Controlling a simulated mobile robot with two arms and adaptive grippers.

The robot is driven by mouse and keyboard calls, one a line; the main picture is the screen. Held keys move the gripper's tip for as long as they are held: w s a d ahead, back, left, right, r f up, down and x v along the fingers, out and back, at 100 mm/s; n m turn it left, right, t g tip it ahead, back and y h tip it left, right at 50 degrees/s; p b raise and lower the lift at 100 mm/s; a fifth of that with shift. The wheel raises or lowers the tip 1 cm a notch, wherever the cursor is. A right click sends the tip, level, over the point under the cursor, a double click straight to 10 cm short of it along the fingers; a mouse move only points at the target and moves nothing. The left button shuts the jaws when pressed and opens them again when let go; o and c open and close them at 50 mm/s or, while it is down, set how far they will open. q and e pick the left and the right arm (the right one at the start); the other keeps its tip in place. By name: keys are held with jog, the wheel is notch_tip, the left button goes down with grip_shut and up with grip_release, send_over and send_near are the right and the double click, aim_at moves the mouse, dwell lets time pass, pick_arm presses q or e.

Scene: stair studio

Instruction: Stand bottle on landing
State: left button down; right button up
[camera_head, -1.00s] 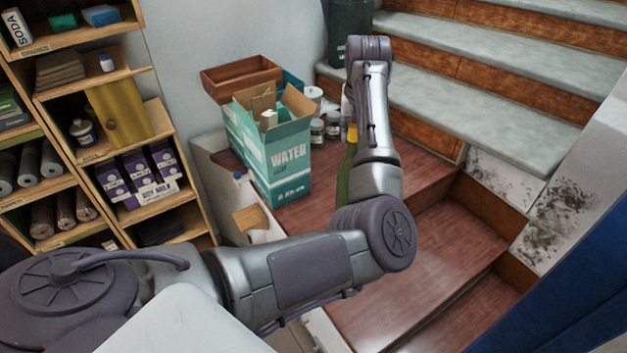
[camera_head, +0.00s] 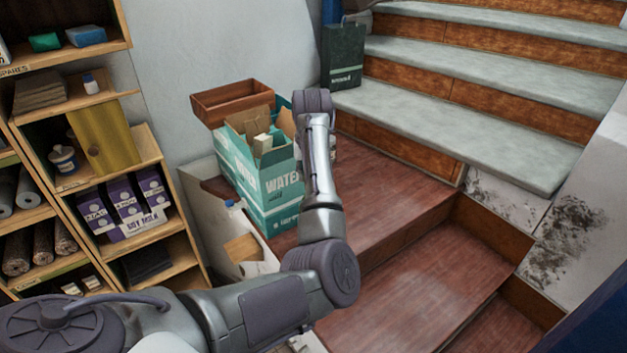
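No green bottle shows at this moment. My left arm (camera_head: 318,190) reaches up across the middle of the view, in front of the teal box and the landing. The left gripper's fingers do not show, so I cannot see whether they hold anything. The landing (camera_head: 395,190) is a flat reddish-brown wooden platform below the grey stairs, with a clear surface to the right of my arm. My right gripper is out of view.
An open teal carton marked WATER (camera_head: 270,185) stands left of my arm, near a brown wooden tray (camera_head: 232,103). A dark green bag or bin (camera_head: 343,58) stands by the stairs (camera_head: 470,90). Shelves (camera_head: 150,150) fill the left. Lower steps (camera_head: 430,300) descend in front.

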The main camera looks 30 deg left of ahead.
pick_arm(q)
jog(key=shift+w+f, duration=0.1)
jog(key=shift+f, duration=0.5)
jog(key=shift+w+d, duration=0.25)
jog(key=shift+w, duration=0.05)
jog(key=shift+s+a, duration=0.2)
jog(key=shift+s, duration=0.05)
jog(key=c, duration=1.2)
grip_release()
jog(key=shift+s+f, duration=0.1)
jog(key=shift+f, duration=0.1)
jog(key=shift+c, duration=0.2)
jog(key=o, duration=0.4)
jog(key=shift+d, duration=0.1)
jog(key=shift+r, duration=0.3)
jog(key=b+v, duration=0.2)
jog(key=v, duration=0.9)
jog(key=shift+s+r, duration=0.1)
jog(key=shift+r, duration=0.3)
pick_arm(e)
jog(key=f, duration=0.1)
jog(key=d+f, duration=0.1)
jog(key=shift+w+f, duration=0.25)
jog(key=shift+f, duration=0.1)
pick_arm(q)
jog(key=shift+f, duration=0.15)
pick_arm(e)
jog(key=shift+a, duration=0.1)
